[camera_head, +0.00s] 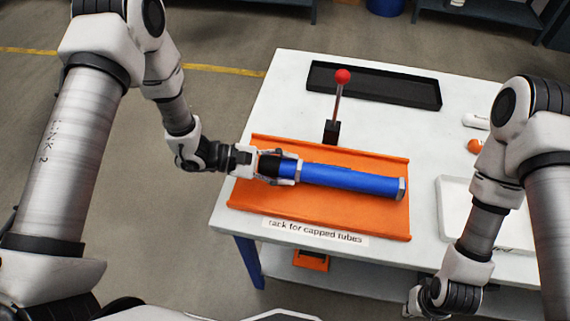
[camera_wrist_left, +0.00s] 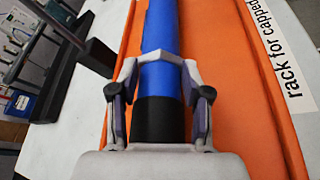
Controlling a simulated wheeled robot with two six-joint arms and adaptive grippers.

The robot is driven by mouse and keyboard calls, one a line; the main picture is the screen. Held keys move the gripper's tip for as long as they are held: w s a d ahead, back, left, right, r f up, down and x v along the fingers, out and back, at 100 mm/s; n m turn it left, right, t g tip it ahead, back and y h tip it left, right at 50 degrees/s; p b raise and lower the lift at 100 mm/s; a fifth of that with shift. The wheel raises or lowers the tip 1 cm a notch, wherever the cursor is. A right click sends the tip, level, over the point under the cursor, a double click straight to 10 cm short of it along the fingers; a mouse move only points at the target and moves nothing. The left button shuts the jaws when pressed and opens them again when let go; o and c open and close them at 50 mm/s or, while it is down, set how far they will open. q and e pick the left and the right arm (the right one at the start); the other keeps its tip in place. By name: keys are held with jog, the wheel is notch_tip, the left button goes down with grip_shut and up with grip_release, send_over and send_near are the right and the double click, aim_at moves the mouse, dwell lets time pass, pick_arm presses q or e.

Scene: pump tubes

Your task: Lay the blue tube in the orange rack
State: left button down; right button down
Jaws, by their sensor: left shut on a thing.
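The blue tube (camera_head: 350,180) has a black end and a metallic cap at its right end. It lies lengthwise over the orange rack (camera_head: 260,202), which rests on the white table. My left gripper (camera_head: 297,170) is shut on the tube near its black end. In the left wrist view the fingers (camera_wrist_left: 160,88) are on both sides of the blue tube (camera_wrist_left: 160,40), with the orange rack (camera_wrist_left: 230,70) below. I cannot tell whether the tube touches the rack. My right gripper (camera_head: 425,300) shows partly at the lower edge, away from the rack; its fingers are unclear.
A lever with a red knob (camera_head: 343,76) stands just behind the rack. A black tray (camera_head: 400,90) lies at the table's back. A white tray (camera_head: 456,205) is to the right, partly behind my right arm. A label (camera_head: 315,232) lies along the rack's front.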

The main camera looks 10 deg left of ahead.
pick_arm(q)
jog(key=shift+f, duration=0.2)
jog(key=c, duration=0.5)
grip_release()
jog(key=b+v, duration=0.1)
jog(key=v, duration=1.1)
